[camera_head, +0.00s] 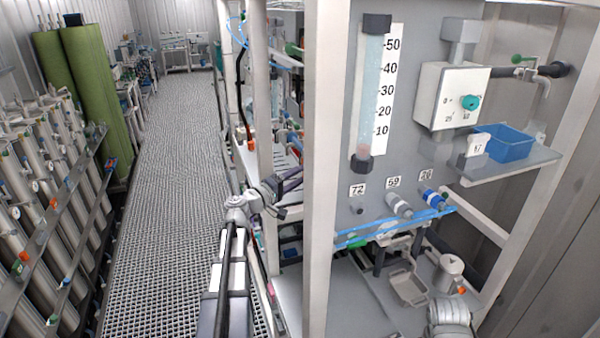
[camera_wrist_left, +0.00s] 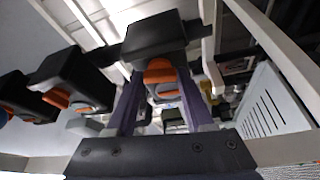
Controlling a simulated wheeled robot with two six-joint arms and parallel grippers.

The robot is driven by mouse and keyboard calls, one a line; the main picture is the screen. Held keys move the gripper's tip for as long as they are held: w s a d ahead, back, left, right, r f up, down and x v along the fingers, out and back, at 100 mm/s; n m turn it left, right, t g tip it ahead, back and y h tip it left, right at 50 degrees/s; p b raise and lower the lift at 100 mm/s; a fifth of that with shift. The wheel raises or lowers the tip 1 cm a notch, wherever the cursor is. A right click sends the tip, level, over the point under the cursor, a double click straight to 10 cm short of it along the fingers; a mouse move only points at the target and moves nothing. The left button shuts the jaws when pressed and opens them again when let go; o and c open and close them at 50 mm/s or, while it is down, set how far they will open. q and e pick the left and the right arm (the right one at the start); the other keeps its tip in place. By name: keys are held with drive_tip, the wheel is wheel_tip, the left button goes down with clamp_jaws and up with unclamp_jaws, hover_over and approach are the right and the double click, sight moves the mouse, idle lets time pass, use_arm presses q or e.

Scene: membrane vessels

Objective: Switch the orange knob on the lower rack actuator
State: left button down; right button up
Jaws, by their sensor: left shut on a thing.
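In the left wrist view, a black actuator box (camera_wrist_left: 153,36) carries an orange knob (camera_wrist_left: 160,70) at its lower front. My left gripper (camera_wrist_left: 161,88) has its two purple fingers on either side of this knob and is shut on it. In the head view my left gripper (camera_head: 287,186) reaches in behind the white upright post, partly hidden, and the knob cannot be made out. More black actuator boxes (camera_wrist_left: 75,80) with orange knobs (camera_wrist_left: 55,97) stand to the left in the wrist view. My right gripper is not in view.
A white upright post (camera_head: 322,150) stands right of my left arm. A grey panel with a scale tube (camera_head: 373,95) and a blue bin (camera_head: 508,143) are at the right. In the wrist view, white bars (camera_wrist_left: 208,40) and a slotted white panel (camera_wrist_left: 270,105) flank the gripper. The grated walkway (camera_head: 165,200) is clear.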

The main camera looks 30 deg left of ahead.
use_arm(q)
drive_tip(key=shift+n, duration=0.4)
drive_tip(key=shift+c, duration=1.4)
unclamp_jaws()
drive_tip(key=v, duration=0.8)
